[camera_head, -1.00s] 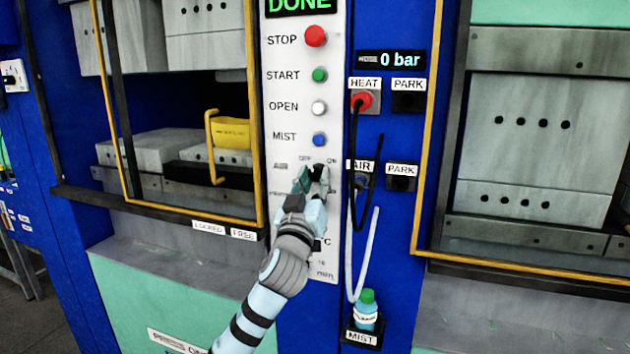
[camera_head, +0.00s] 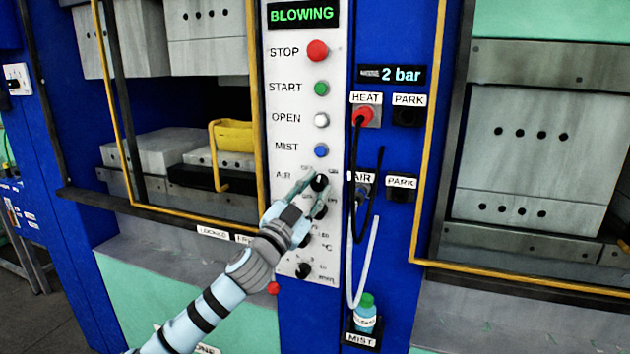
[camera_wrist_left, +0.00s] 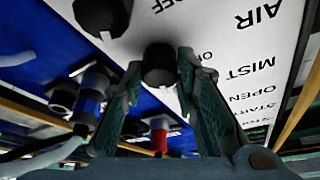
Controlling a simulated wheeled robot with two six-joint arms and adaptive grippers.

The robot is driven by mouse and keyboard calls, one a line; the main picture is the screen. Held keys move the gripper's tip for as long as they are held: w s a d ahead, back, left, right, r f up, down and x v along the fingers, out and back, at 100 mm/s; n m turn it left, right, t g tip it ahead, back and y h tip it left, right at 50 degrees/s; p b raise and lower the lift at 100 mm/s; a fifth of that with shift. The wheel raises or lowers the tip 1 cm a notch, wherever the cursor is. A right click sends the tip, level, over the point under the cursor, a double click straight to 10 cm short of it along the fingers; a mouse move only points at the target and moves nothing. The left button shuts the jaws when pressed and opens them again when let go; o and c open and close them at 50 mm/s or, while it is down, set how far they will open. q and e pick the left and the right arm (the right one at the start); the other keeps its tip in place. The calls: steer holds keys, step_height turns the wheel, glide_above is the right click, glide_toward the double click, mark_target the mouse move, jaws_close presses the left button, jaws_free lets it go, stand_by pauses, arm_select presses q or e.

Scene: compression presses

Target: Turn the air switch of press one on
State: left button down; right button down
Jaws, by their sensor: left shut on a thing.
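The air switch is a black round knob (camera_head: 320,182) beside the AIR label on the white control panel (camera_head: 284,230) of the press on the left. My left gripper (camera_head: 317,187) is shut on this knob. Its fingers stand on either side of the knob (camera_wrist_left: 160,66) in the left wrist view. The screen (camera_head: 303,14) reads BLOWING in green, and the pressure display (camera_head: 391,75) reads 2 bar. My right gripper is not in view.
More black knobs sit close below on the panel, one of them low down (camera_head: 304,270). Red, green, white and blue buttons are above. Right of the panel, cables hang from the HEAT plug (camera_head: 364,115) and AIR socket. A MIST bottle (camera_head: 365,313) stands below.

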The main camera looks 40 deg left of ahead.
arm_select(q)
steer(key=shift+a+m+g+h+p, duration=0.15)
steer(key=shift+m+h+p, duration=0.25)
steer(key=shift+m+p, duration=0.55)
steer(key=shift+d+m+g+h+p, duration=0.15)
steer(key=shift+m+h+p, duration=0.25)
steer(key=shift+m+p, duration=0.5)
steer(key=shift+a, duration=0.1)
steer(key=c, duration=1.3)
jaws_free()
steer(key=shift+r, duration=0.1)
steer(key=shift+m, duration=0.25)
step_height(320, 180, up, 10)
steer(key=shift+s, duration=0.1)
